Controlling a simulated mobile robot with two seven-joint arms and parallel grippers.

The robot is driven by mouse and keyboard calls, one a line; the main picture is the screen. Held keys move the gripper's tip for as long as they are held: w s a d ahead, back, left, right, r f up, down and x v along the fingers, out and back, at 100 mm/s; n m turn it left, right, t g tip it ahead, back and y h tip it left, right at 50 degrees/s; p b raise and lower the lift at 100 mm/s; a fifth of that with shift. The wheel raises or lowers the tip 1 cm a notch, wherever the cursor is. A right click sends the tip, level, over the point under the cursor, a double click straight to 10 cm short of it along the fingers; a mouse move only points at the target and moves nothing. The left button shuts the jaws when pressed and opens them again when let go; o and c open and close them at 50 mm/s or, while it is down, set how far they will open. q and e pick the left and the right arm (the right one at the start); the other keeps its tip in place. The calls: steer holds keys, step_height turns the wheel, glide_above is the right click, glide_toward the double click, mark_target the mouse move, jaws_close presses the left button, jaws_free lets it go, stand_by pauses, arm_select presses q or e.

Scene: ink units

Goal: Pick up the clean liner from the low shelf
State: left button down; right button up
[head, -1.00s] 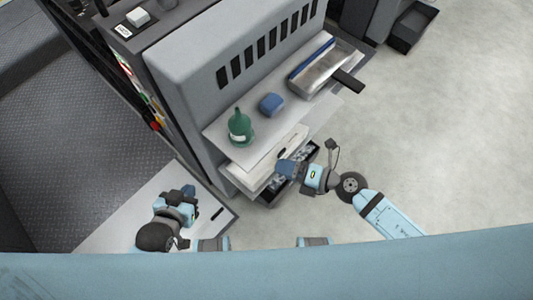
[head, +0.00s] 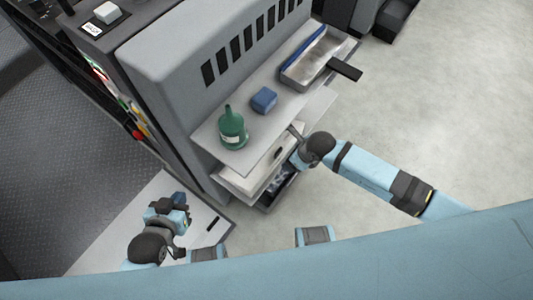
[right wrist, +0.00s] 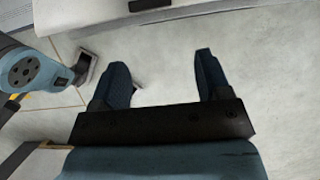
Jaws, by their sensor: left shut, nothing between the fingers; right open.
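A white, flat piece with a dark slot, which looks like the clean liner (head: 258,176), lies on the low shelf under the upper shelf in the head view. Its back part is hidden by the upper shelf. My right gripper's fingers (right wrist: 161,60) are open and empty in the right wrist view, above pale floor. A white edge with a dark slot shows at the top of that view, apart from the fingertips. In the head view the right gripper is mostly hidden behind its wrist, beside the low shelf. My left gripper (head: 180,199) is shut and empty, over a pale panel at lower left.
On the upper shelf (head: 245,148) stand a green bottle (head: 232,130), a blue block (head: 264,99) and a grey tray (head: 305,68) with a dark handle. A dark open drawer (head: 268,203) sits below the low shelf. The floor at right is clear.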

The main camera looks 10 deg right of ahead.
mark_target(279, 150)
steer(key=w+a, duration=0.3)
steer(key=shift+w+a, duration=0.25)
steer(key=shift+a, duration=0.05)
steer(key=shift+b+x, duration=0.3)
steer(key=shift+x, duration=0.85)
steer(key=shift+w+a+f, duration=0.1)
steer(key=shift+w+f, duration=0.05)
steer(key=shift+f, duration=0.2)
jaws_close()
